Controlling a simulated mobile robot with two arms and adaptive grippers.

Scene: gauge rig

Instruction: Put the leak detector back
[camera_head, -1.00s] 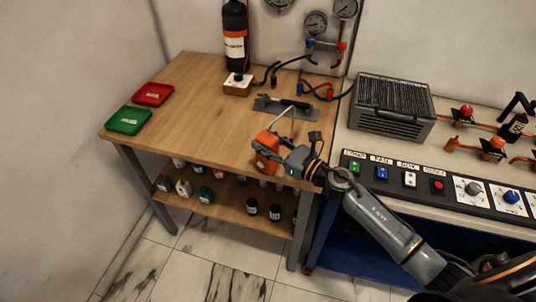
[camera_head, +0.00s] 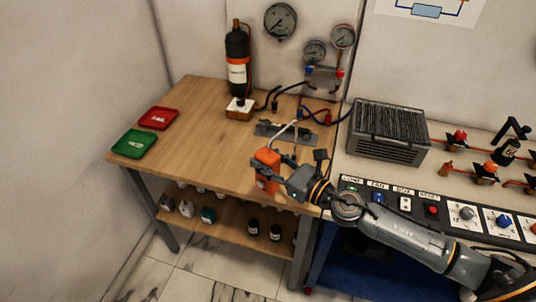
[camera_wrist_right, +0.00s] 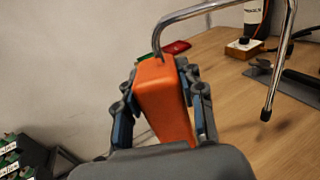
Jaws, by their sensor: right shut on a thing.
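The leak detector has an orange body (camera_head: 267,170) and a thin bent metal probe with a dark tip. In the head view it is at the front edge of the wooden table (camera_head: 190,130). My right gripper (camera_head: 272,172) is shut on the orange body. In the right wrist view the body (camera_wrist_right: 165,105) sits between the two fingers, and the probe (camera_wrist_right: 288,50) arches to the right with its tip pointing down. A grey metal plate (camera_head: 300,137) with a dark piece on it lies on the table behind the detector. My left gripper is not in view.
Red (camera_head: 159,118) and green (camera_head: 134,143) trays lie at the table's left. A black cylinder (camera_head: 237,60) stands at the back, with hoses and gauges beside it. A ribbed metal unit (camera_head: 388,130) and a switch panel (camera_head: 420,207) are to the right. The table's middle is clear.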

